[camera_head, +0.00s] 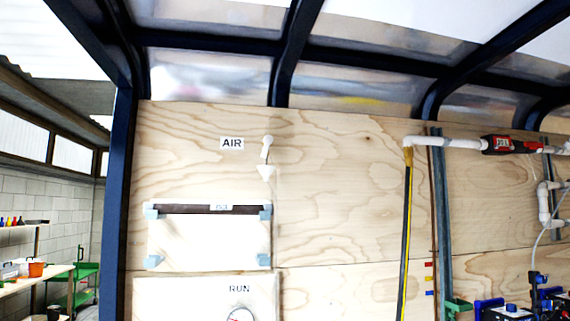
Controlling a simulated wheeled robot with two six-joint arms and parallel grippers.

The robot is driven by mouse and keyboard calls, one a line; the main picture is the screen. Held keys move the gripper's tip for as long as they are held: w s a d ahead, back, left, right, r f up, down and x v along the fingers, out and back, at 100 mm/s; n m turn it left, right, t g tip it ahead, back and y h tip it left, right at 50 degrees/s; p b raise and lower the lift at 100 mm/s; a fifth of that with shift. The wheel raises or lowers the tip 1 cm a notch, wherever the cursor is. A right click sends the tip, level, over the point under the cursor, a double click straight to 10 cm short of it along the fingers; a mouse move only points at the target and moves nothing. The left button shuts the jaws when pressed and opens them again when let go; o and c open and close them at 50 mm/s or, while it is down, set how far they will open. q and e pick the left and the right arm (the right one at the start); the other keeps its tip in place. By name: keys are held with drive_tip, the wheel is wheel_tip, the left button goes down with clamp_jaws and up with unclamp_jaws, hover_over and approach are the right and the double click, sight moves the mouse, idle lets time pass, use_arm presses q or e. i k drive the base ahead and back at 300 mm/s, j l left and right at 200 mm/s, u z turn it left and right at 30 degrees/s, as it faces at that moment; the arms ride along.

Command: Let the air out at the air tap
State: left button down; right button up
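The air tap (266,147) is a small white fitting on the plywood wall, just right of a white label reading AIR (232,143). Its upper part is rounded and a short white piece slants down from it. A small white funnel-shaped piece (265,172) sits just below. I cannot tell from here whether the tap is open or shut. Neither of my grippers is in view, and nothing touches the tap.
Below the tap is a pale panel (208,240) with a dark top strip and blue corners, above a RUN panel (215,300) with a round dial. White piping with a red fitting (503,145) runs at the right. Blue and black equipment (535,300) stands bottom right.

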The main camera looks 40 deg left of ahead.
sight(268, 139)
drive_tip(key=u, duration=1.3)
